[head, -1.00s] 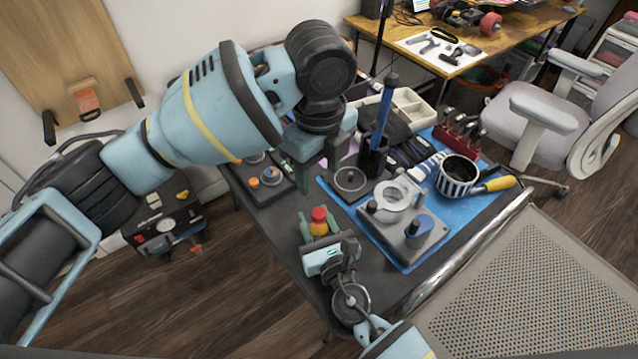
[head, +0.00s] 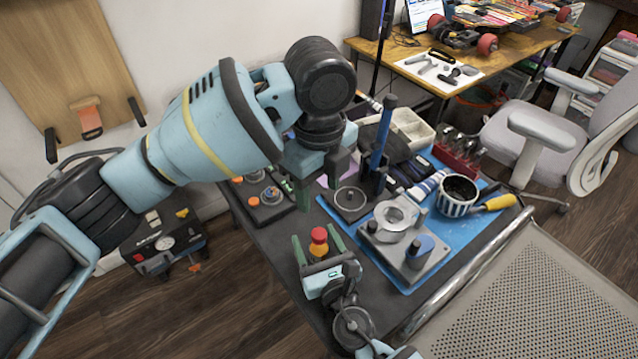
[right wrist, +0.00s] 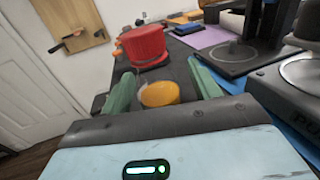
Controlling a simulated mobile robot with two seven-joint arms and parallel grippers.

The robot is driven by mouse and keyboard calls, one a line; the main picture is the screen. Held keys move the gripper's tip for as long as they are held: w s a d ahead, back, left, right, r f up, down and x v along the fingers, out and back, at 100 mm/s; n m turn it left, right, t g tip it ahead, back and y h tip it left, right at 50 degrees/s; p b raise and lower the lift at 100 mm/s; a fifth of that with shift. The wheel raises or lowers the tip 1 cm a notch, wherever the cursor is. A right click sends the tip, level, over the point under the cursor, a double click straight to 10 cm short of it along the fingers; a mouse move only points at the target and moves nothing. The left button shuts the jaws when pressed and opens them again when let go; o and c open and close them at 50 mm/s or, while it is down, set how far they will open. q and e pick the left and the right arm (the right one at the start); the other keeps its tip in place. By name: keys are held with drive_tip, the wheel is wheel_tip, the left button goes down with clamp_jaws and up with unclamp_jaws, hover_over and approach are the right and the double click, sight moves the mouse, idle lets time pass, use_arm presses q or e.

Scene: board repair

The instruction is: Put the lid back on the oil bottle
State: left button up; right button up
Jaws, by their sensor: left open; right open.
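My left gripper (head: 322,183) is open and empty, pointing down over the table farther back.
A blue mat (head: 458,240) carries a grey metal device (head: 405,245) and a striped mug (head: 457,196). A black plate with a round disc (head: 350,200) and a blue-handled tool (head: 383,135) stand behind. A dark control box (head: 262,200) is at the table's left.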

sight(322, 257)
drive_tip(key=v, duration=0.7)
drive_tip(key=shift+s, duration=0.25)
idle(0.3)
